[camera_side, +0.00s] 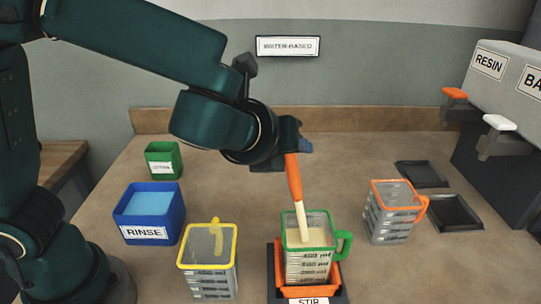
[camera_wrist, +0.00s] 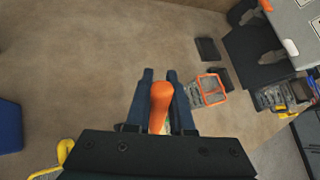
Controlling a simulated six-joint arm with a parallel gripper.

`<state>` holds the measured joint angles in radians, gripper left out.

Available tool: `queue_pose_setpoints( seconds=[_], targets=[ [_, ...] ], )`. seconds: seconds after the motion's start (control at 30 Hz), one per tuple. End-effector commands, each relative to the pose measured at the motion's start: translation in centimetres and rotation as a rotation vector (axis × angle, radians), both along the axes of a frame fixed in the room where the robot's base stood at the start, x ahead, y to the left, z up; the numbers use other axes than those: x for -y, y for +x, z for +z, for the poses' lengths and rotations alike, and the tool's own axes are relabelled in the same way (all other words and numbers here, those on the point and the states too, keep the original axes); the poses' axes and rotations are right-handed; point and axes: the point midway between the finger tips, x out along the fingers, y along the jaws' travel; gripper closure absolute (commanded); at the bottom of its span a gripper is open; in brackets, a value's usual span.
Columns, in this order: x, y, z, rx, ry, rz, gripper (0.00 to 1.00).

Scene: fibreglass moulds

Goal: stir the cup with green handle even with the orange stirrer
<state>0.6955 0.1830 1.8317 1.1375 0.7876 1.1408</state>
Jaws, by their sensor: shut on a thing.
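The cup with the green handle (camera_side: 308,262) stands in an orange holder (camera_side: 310,290) on the dark base labelled STIR. It has a green rim, and cream-coloured liquid shows inside. My gripper (camera_side: 291,150) is above this cup, shut on the orange stirrer (camera_side: 294,178). The stirrer leans slightly, and its pale lower end reaches into the liquid; its tip is hidden. In the wrist view the orange handle (camera_wrist: 160,98) sits between the two fingers (camera_wrist: 161,85). The green-handled cup is mostly hidden there.
A yellow-rimmed cup (camera_side: 208,275) stands at left and an orange-rimmed cup (camera_side: 390,222) at right. A blue RINSE tub (camera_side: 147,233) and a green container (camera_side: 163,161) are further left. Dispensers labelled RESIN (camera_side: 490,64) hang at right above black trays (camera_side: 455,213).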

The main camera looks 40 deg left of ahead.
Motion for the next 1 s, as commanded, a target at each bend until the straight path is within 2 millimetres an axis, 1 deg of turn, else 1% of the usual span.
queue_pose_setpoints(
  seconds=[0.03, 0.6, 0.8, 1.0],
  targets=[
    [-0.2, 0.1, 0.5, 0.003, -0.004, 0.003, 1.0],
    [-1.9, 0.5, 4.4, 0.003, -0.003, 0.003, 1.0],
    [-2.2, 0.6, 5.2, 0.002, -0.002, 0.001, 1.0],
    [-2.2, 0.6, 5.3, 0.0, 0.0, -0.001, 1.0]
  ],
)
